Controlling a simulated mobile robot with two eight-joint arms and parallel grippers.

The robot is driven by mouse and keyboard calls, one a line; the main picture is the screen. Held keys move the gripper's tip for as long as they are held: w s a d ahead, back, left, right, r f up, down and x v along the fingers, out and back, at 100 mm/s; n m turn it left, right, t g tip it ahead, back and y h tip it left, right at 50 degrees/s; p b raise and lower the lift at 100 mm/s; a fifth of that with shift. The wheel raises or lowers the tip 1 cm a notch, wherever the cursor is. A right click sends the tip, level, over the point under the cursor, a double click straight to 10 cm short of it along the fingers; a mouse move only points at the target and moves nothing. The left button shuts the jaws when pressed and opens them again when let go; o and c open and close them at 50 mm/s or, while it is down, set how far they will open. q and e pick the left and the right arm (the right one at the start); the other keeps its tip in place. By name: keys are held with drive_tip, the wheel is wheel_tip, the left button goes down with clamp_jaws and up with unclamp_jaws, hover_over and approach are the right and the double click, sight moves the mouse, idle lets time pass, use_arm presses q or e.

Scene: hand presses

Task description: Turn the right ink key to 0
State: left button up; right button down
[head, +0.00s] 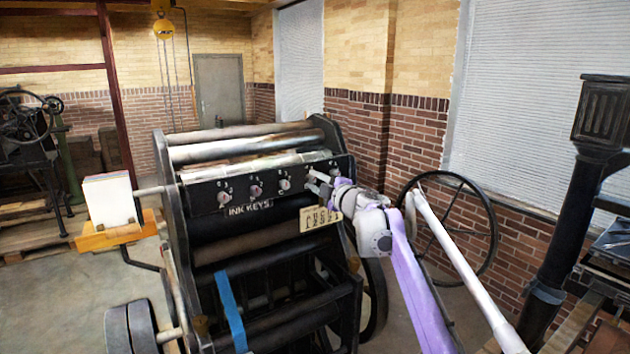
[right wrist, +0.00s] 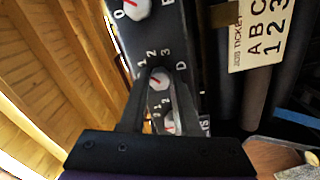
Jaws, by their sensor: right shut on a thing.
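The black ink-key panel (head: 268,186) runs across the top of the press, with a row of pale round keys and small white numbers. The far-right key (head: 335,172) stands just beyond my right gripper (head: 318,184). In the right wrist view, my right gripper (right wrist: 159,88) is shut around the key marked D (right wrist: 159,80); the numbers 1, 2 and 3 show beside it. My left gripper is not in view.
A ticket card with letters and numbers (head: 320,219) hangs below the panel near my right arm. A large spoked flywheel (head: 487,236) stands right of the press. A white paper stack (head: 109,200) sits on an orange tray at the left.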

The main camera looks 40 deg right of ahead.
drive_tip(key=n, duration=0.4)
drive_tip(key=shift+n+p, duration=0.3)
drive_tip(key=shift+p, duration=0.05)
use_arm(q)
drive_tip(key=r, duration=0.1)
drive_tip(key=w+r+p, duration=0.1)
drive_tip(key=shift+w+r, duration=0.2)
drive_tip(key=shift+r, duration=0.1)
use_arm(e)
drive_tip(key=n, duration=0.5)
drive_tip(key=shift+n, duration=0.3)
drive_tip(key=c, duration=0.6)
unclamp_jaws()
drive_tip(key=shift+c, duration=0.2)
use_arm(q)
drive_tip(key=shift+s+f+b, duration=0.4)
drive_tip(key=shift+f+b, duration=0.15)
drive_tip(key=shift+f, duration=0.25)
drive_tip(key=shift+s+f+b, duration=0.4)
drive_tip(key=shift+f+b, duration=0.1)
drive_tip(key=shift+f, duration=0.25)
use_arm(e)
drive_tip(key=s+a, duration=0.1)
drive_tip(key=s, duration=0.9)
drive_tip(key=shift+s, duration=0.4)
